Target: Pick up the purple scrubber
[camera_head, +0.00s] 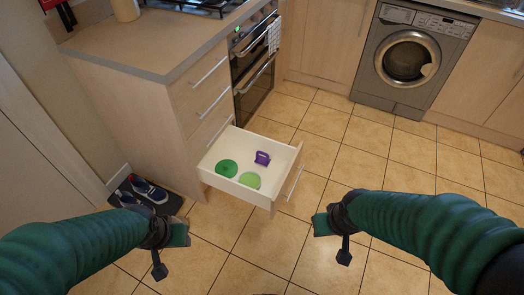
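The purple scrubber (262,158) lies in the open white drawer (226,190), towards its right back part. A dark green round item (227,168) and a light green round item (250,180) lie in the same drawer, apart from the scrubber. My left gripper (170,252) is open and empty, in front and to the left of the drawer. My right gripper (333,240) is open and empty, in front and to the right of the drawer. Neither gripper touches the scrubber.
The drawer sticks out of a wooden cabinet (180,110) below a counter. Shoes (148,191) on a dark mat stand left of the drawer. An oven (255,65) and a washing machine (411,55) stand behind. The tiled floor (380,160) at the right is clear.

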